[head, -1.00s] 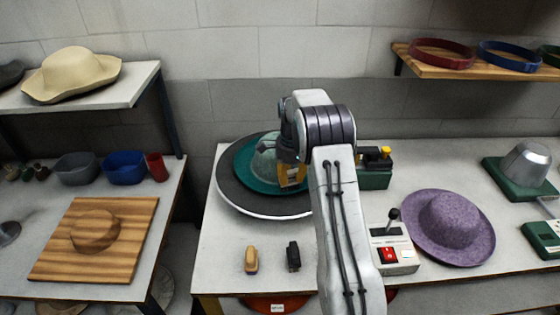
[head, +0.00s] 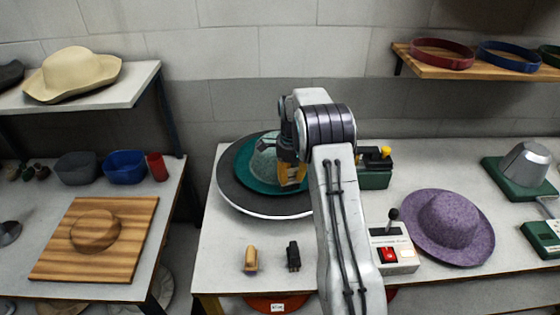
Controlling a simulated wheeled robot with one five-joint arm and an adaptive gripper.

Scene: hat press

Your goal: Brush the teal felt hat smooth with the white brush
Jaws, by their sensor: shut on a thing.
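The teal felt hat (head: 247,177) lies on a round dark turntable with a pale rim (head: 236,203) on the middle table. My gripper (head: 291,174) is at the right side of the hat's crown, over the brim, and partly hidden by my arm. Two small brushes stand in front of the turntable, a tan one (head: 251,258) and a black one (head: 293,256).
A purple hat (head: 446,226) lies right of a control box (head: 392,249) with a red switch and a lever. A green device (head: 375,170) stands behind my arm. A wooden board (head: 58,260) with a wooden form is on the left table. The table's front left is clear.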

